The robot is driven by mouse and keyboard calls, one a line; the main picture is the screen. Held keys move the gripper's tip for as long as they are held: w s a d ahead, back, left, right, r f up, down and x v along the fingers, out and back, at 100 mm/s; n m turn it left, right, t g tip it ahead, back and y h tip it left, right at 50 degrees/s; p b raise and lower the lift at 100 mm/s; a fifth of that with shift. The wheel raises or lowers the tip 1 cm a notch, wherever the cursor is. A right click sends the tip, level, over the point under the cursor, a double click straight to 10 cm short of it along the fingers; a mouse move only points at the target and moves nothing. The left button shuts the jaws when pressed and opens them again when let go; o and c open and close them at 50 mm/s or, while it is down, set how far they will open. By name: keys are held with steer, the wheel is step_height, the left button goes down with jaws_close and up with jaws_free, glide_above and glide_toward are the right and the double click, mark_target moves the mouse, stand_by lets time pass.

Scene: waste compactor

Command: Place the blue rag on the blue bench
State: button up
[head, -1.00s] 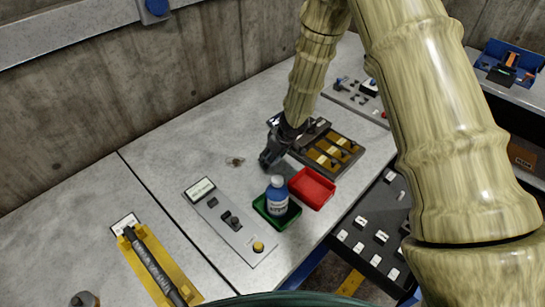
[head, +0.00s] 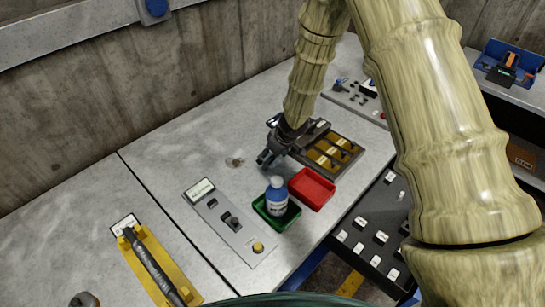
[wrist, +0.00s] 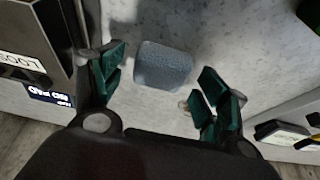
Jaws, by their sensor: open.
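A soft-edged blue-grey piece (wrist: 163,66), which looks like the blue rag, lies on the grey worktop in the wrist view. My gripper (wrist: 163,84) is open, with its green-padded fingers on either side of the near edge of the rag, and nothing is held. In the head view my gripper (head: 266,159) is low over the worktop, left of the black tray with yellow slots. The rag cannot be made out there. A grey-topped bench (head: 150,148) with a blue frame below fills the middle; I cannot tell whether it is the blue bench.
A yellow holder (head: 158,265) carries a dark tool. A blue bin (head: 492,58) sits on another surface at far right.

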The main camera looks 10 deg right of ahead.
steer(key=p+v, duration=0.1)
steer(key=v, duration=1.1)
steer(key=shift+p, duration=0.4)
